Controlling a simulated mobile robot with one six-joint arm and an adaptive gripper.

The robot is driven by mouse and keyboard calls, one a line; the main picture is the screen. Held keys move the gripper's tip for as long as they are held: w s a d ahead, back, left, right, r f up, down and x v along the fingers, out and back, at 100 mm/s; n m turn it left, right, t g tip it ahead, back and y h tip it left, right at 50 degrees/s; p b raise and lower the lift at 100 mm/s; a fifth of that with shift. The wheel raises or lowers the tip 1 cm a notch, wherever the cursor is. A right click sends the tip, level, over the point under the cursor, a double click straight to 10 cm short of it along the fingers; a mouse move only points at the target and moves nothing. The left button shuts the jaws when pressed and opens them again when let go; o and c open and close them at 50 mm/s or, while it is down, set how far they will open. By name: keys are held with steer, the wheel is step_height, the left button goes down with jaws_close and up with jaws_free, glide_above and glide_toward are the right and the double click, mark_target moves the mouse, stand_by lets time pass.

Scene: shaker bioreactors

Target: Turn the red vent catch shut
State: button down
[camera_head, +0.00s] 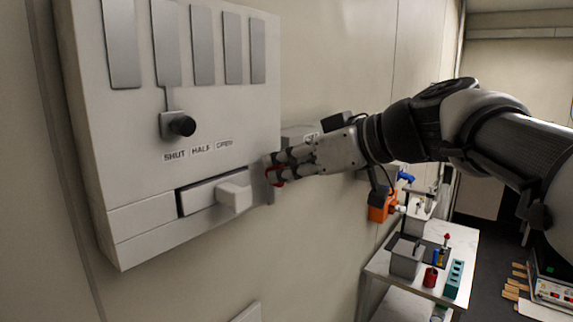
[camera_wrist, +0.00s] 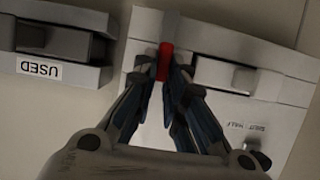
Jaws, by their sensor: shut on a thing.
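The red vent catch (camera_head: 275,175) is at the right edge of the white wall unit (camera_head: 90,140), mostly hidden by my fingers. My gripper (camera_head: 278,168) comes in from the right and is shut on the catch. In the wrist view the red catch (camera_wrist: 165,62) stands between the two fingertips (camera_wrist: 168,72), which press on it from both sides. How far the catch is turned cannot be told.
The unit has a black knob (camera_head: 182,125) above SHUT, HALF and OPEN labels, and a pale handle (camera_head: 234,196) just left of my gripper. A box labelled USED (camera_wrist: 40,68) is beside it. A bench (camera_head: 385,268) with small items stands lower right.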

steer(key=m+g+y, duration=0.1)
steer(key=m, duration=0.1)
steer(key=w+m+g+y, duration=0.1)
steer(key=m, duration=0.2)
steer(key=d+f+m+g+y+p, duration=0.1)
steer(key=m+y, duration=0.1)
steer(key=shift+w+m, duration=0.2)
steer(key=shift+m, duration=0.1)
steer(key=m, duration=0.1)
steer(key=m+y, duration=0.1)
steer(key=shift+w+d+f+m+g+y, duration=0.1)
steer(key=shift+f+m+g+y, duration=0.1)
steer(key=shift+m+g+y, duration=0.15)
steer(key=shift+f+m+y, duration=0.15)
steer(key=shift+m+y, duration=0.15)
steer(key=shift+m, duration=0.45)
steer(key=shift+f+m+y, duration=0.15)
steer(key=shift+m+y, duration=0.1)
steer(key=shift+m, duration=0.45)
steer(key=c, duration=1.7)
jaws_free()
steer(key=shift+o, duration=0.3)
